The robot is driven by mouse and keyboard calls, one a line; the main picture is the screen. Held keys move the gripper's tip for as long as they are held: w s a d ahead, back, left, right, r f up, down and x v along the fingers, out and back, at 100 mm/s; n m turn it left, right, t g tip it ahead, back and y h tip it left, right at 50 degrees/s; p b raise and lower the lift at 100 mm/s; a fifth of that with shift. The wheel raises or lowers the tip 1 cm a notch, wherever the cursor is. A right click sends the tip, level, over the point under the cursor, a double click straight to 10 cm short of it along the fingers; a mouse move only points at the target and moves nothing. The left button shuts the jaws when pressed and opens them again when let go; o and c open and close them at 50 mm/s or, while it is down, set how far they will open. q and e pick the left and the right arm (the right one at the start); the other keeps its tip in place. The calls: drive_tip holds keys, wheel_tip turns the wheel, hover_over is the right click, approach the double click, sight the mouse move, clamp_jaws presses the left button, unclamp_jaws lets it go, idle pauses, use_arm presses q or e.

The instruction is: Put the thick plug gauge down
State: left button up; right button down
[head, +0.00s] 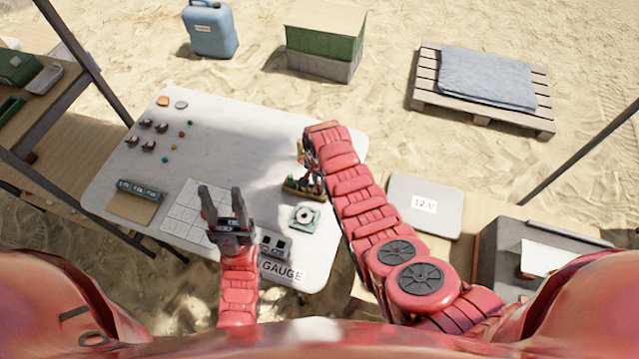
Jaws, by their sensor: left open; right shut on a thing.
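My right gripper (308,165) is over the right part of the white table, above the back of a small wooden rack (303,191) with green-topped pieces in it. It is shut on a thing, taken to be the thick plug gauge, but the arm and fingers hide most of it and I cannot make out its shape. My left gripper (222,196) is open and empty, fingers pointing away from me, over the front of the table beside a pale grid sheet. A holder with dark square openings (273,246) stands by the "GAUGE" label (284,271) at the table's front.
The white table (235,120) has clear room in its back middle. A green square plate with a round piece (304,217) lies in front of the rack. Several small brown pieces and coloured beads lie at left.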

drive_tip(key=shift+f, duration=0.7)
drive_tip(key=shift+f, duration=0.2)
drive_tip(key=c, duration=0.8)
unclamp_jaws()
drive_tip(key=shift+r, duration=0.1)
